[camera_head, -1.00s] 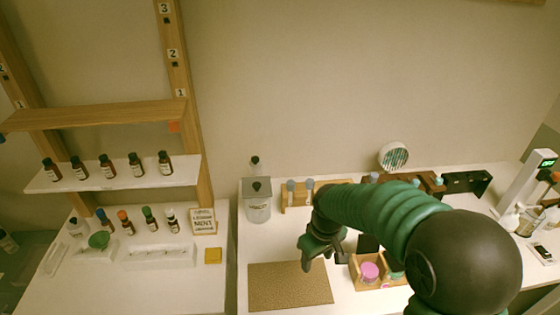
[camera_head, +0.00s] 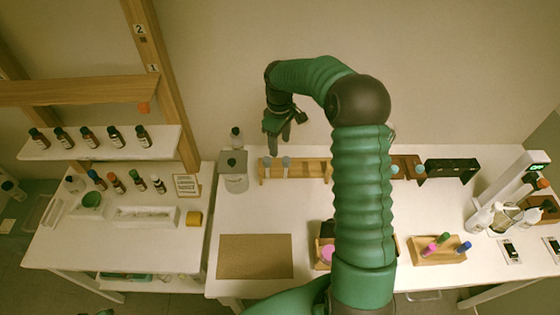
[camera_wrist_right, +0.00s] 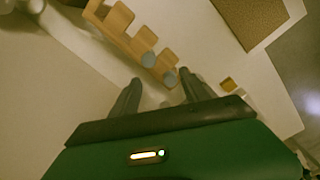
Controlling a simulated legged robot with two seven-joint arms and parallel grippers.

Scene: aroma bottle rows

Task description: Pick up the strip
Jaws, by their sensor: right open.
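I cannot make out a separate strip in either view. My left gripper is in neither view.
A brown mat (camera_head: 255,256) lies on the white table. My right arm hides part of the table's middle. A wooden holder with coloured pieces (camera_head: 437,250) stands to the right. Shelves hold small bottles (camera_head: 87,137).

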